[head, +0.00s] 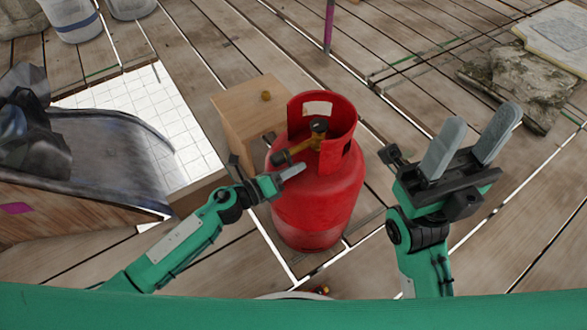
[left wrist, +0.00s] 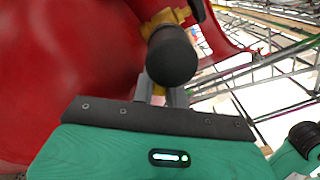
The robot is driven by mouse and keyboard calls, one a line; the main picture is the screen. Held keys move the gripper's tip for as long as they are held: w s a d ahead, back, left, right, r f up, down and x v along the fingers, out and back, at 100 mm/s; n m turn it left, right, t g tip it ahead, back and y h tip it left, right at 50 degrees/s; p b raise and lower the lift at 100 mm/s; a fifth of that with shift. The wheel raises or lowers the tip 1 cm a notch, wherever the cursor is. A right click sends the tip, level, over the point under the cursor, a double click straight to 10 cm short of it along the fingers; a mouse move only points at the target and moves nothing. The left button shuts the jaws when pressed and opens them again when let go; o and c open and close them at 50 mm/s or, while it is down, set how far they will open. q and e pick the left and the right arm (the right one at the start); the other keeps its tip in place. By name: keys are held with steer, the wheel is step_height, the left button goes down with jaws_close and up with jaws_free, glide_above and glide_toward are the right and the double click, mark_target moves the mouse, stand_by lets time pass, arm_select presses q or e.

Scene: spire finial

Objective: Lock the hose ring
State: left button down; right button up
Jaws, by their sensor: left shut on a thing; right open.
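A red gas cylinder (head: 318,205) stands upright on the planks, with a collar around its top. Inside the collar is a brass valve (head: 316,142) under a dark knob (head: 318,126). A brass fitting with a dark rounded end (head: 282,158) reaches out to the left; this end also shows large in the left wrist view (left wrist: 172,55). My left gripper (head: 291,172) is beside that end, its fingers shut on a small brass piece (left wrist: 157,90), apparently the hose ring, mostly hidden behind the dark end. My right gripper (head: 478,125) is open and empty, right of the cylinder.
A wooden box (head: 247,108) stands close behind the cylinder at the left, with a small brass part (head: 266,96) on top. A grey chute-like container (head: 110,150) is at the left. Rubble (head: 515,85) lies far right. Planks between are clear.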

arm_select(q)
steer(key=c, duration=1.4)
jaws_free()
steer(key=shift+s, duration=0.1)
steer(key=shift+a, duration=0.1)
